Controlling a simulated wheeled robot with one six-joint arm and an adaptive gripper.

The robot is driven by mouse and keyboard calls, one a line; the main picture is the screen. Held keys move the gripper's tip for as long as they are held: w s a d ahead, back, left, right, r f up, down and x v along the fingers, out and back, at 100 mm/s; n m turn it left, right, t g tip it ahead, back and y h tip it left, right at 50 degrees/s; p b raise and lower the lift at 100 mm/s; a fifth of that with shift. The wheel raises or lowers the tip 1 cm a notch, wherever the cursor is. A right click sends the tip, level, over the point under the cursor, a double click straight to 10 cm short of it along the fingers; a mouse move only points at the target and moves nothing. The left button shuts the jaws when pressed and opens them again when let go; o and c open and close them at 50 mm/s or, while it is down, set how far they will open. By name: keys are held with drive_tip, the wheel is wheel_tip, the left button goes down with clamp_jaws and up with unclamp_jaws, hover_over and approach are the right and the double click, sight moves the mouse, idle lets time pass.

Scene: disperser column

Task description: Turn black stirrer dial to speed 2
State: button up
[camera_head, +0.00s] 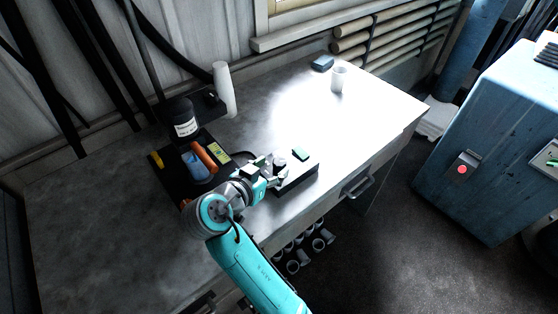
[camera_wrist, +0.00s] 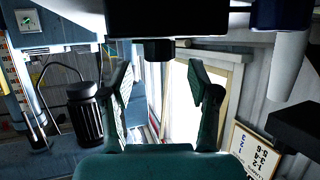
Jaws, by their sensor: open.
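The black control box (camera_head: 297,178) sits near the front edge of the workbench, with a green piece on its top. A small round dark knob (camera_head: 280,161) beside my gripper (camera_head: 268,172) looks like the stirrer dial. In the wrist view, the dial (camera_wrist: 159,51) is a short black cylinder sticking out of the dark box (camera_wrist: 165,20) at the top. My gripper (camera_wrist: 163,85) is open, its two fingers apart and empty. The dial lies between and beyond the fingertips in the picture; I cannot tell any contact. The dial's pointer and speed marks are not readable.
Left of the box stands the disperser column, with a black labelled container (camera_head: 182,122), an orange-brown cylinder (camera_head: 205,157) and a blue piece (camera_head: 196,166). A white cup (camera_head: 338,80) stands farther back. A number sheet (camera_wrist: 254,152) shows in the wrist view. The bench's right side is mostly clear.

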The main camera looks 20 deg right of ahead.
sight(278, 164)
drive_tip(key=shift+x, duration=2.35)
clamp_jaws()
